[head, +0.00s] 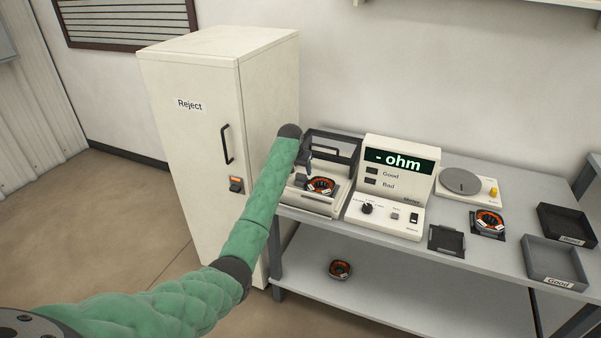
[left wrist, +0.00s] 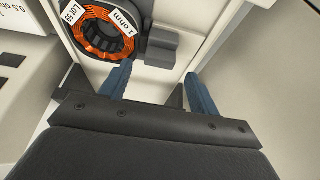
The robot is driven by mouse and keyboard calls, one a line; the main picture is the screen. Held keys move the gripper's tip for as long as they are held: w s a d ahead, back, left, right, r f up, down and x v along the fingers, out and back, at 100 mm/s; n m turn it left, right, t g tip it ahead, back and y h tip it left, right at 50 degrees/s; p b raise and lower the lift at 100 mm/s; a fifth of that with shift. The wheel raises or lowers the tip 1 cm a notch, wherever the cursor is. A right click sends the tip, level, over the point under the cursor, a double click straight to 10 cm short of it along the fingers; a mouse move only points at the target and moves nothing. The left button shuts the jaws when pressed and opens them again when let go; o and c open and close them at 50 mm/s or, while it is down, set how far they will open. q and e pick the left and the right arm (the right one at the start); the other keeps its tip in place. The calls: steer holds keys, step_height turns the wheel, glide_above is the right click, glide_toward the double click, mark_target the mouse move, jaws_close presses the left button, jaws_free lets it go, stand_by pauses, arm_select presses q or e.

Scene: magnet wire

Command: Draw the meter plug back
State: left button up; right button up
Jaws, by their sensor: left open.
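The meter (head: 392,190) stands on the bench with "- ohm" on its green-lit display. To its left, a coil with orange windings (head: 320,186) sits in a pale test fixture (head: 311,205); the coil also shows at the top of the left wrist view (left wrist: 97,32), with a paper label. A grey stepped block (left wrist: 161,46), perhaps the meter plug, lies beside the coil. My left gripper (left wrist: 157,74) is open over the fixture, its blue fingers apart with nothing between them. The block is just beyond the fingertips. In the head view my arm hides part of the fixture.
A tall white Reject cabinet (head: 190,130) stands left of the bench. Right of the meter are a turntable scale (head: 468,182), a dark pad (head: 446,240), another coil (head: 488,223) and two trays, one marked Good (head: 556,262). A coil (head: 340,270) lies on the lower shelf.

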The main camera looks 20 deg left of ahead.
mark_target(301, 175)
arm_select(q)
steer(key=shift+p+x, duration=0.35)
steer(key=shift+x, duration=1.55)
arm_select(e)
steer(key=f, duration=0.2)
steer(key=shift+s+d+f, duration=0.2)
steer(key=shift+d+f, duration=0.05)
steer(key=shift+f, duration=0.15)
arm_select(q)
steer(key=shift+c, duration=0.2)
